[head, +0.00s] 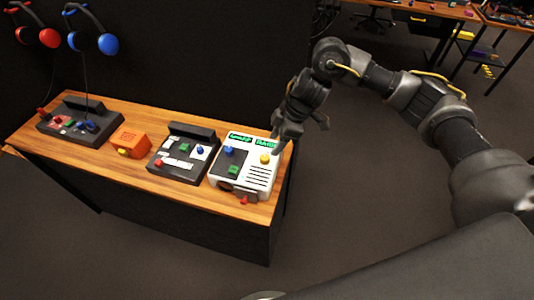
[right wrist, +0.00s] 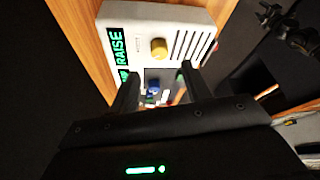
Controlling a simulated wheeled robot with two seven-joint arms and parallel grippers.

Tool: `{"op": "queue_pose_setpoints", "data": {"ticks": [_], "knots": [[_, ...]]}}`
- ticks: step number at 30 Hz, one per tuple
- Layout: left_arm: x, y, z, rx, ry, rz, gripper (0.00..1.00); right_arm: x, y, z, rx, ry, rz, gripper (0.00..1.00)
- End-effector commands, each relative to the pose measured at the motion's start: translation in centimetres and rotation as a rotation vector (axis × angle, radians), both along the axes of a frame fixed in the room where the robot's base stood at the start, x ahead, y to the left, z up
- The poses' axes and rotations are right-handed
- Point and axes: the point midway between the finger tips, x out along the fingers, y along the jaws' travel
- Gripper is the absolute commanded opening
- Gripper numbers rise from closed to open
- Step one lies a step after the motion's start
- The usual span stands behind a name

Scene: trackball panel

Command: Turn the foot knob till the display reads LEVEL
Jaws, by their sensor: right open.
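The white panel (head: 261,190) stands at the right end of the wooden bench. Its right green display (head: 266,142) reads RAISE, clearer in the right wrist view (right wrist: 116,47). A yellow knob (head: 265,158) is on its top, also seen in the right wrist view (right wrist: 159,48). A small red knob (head: 244,201) sits low at its front edge; I cannot tell for sure that it is the foot knob. My right gripper (head: 277,150) is open and empty, at the panel's back right side. Its fingers (right wrist: 160,86) show apart in the right wrist view. My left gripper is out of view.
A dark panel (head: 183,160), an orange box (head: 130,142) and another dark console (head: 72,122) stand along the bench to the left. A dark wall rises behind. Red and blue headsets (head: 93,42) hang there. Floor in front is free.

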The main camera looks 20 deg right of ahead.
Motion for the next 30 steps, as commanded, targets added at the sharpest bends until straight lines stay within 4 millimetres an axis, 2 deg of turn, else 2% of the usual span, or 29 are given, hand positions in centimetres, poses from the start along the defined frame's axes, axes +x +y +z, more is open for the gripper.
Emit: {"op": "queue_pose_setpoints", "data": {"ticks": [6, 12, 24, 30], "knots": [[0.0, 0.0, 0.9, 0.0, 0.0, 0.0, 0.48, 0.3, 1.5, -3.7, -0.001, 0.003, -0.001, 0.48], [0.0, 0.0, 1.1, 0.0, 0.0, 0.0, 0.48, 0.6, 2.5, -6.0, -0.001, 0.0, 0.0, 0.48], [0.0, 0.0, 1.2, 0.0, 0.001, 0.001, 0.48, 0.7, 2.7, -6.8, -0.001, -0.002, 0.0, 0.48], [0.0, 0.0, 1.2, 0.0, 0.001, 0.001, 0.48, 0.7, 2.7, -6.8, -0.001, -0.002, 0.0, 0.23]]}}
